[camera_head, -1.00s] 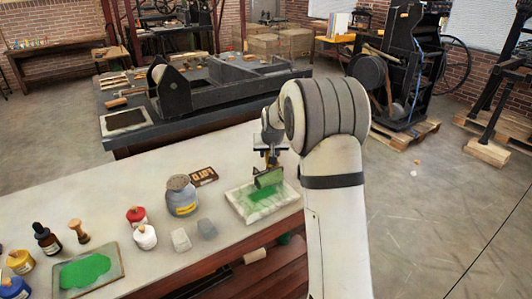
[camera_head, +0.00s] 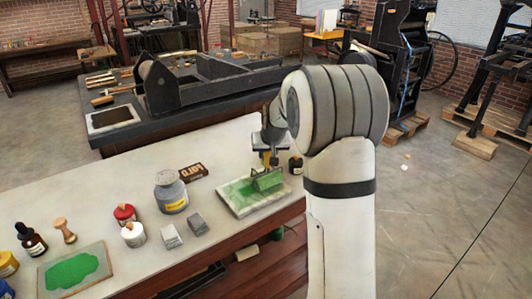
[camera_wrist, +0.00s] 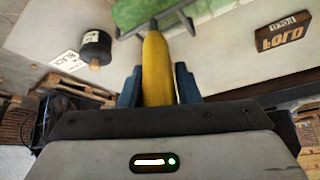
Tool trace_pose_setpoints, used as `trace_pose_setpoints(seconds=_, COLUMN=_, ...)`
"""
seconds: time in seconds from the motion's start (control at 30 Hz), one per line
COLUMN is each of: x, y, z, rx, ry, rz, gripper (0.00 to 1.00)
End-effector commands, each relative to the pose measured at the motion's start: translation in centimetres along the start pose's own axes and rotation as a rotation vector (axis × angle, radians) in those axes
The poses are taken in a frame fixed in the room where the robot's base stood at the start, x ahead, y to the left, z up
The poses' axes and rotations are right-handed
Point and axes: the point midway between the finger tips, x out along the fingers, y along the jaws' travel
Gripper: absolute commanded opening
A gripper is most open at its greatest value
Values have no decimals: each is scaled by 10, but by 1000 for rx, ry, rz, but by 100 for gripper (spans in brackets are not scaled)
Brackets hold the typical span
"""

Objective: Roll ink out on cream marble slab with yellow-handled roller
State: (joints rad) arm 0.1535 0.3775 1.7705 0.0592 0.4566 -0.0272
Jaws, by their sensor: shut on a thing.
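The cream marble slab (camera_head: 228,203) lies near the right end of the pale bench, with green ink spread thinly over much of its top. The roller (camera_head: 267,180), its drum coated green, is at the slab's right part and looks to be touching it. My gripper (camera_wrist: 159,88) is shut on the roller's yellow handle (camera_wrist: 157,68), with blue fingers on either side. In the wrist view the green roller drum (camera_wrist: 160,10) is cut off at the top edge. My arm hides part of the bench's right end in the head view.
A dark bottle (camera_head: 296,164) stands just right of the slab; it also shows in the wrist view (camera_wrist: 96,48). A brown label box (camera_head: 193,172), a grey jar (camera_head: 171,192), grey blocks (camera_head: 197,223) and another green-inked slab (camera_head: 74,270) are to the left.

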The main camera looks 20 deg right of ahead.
Motion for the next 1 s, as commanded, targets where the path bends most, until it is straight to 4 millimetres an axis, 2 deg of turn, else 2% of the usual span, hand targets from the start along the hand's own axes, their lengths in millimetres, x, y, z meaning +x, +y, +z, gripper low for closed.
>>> trace_pose_setpoints(seconds=0.57, x=-18, y=17, z=28, rx=1, ry=-1, rz=0, gripper=9)
trace_pose_setpoints(seconds=1.0, x=-8, y=6, z=8, rx=0, ry=-1, rz=-1, gripper=9)
